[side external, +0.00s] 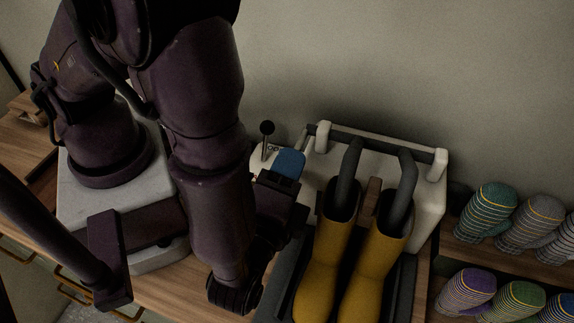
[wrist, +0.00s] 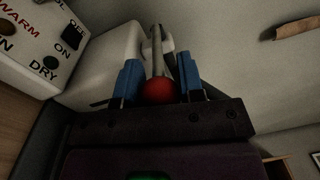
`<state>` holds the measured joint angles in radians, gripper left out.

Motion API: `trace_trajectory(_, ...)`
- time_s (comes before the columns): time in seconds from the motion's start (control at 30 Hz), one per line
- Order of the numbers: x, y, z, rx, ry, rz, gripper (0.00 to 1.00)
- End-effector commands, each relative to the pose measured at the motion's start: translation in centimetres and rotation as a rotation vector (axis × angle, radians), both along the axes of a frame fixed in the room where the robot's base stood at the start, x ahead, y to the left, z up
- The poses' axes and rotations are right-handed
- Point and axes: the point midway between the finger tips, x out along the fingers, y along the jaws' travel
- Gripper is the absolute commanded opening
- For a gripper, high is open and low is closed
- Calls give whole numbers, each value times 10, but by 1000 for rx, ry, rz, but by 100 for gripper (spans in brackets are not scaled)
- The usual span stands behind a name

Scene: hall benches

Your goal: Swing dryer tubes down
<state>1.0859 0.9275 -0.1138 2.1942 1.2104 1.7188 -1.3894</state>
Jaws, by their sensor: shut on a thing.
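The white boot dryer (side external: 431,205) stands against the wall. Its two dark grey tubes, the left tube (side external: 351,155) and the right tube (side external: 403,190), bend down into the openings of two yellow boots, the left boot (side external: 325,250) and the right boot (side external: 376,262). My gripper (wrist: 158,84) is at the dryer's left end, its blue fingers shut on a red ball knob (wrist: 158,91) at the end of a grey lever (wrist: 156,50). In the side view one blue finger (side external: 288,163) shows; the red knob is hidden there.
A black-knobbed lever (side external: 267,128) stands up behind my gripper. A control panel (wrist: 38,35) with WARM, ON and DRY lettering is at upper left in the wrist view. The boots sit in a dark tray (side external: 405,285). Several striped rolled items (side external: 486,210) are on shelves at right.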

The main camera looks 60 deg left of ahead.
Motion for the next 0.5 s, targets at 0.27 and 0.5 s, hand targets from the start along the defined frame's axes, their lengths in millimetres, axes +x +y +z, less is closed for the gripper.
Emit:
trace_trajectory(0.27, 1, 1, -3, -1, 5, 4, 0)
trace_trajectory(0.5, 1, 1, -2, 1, 6, 3, 61)
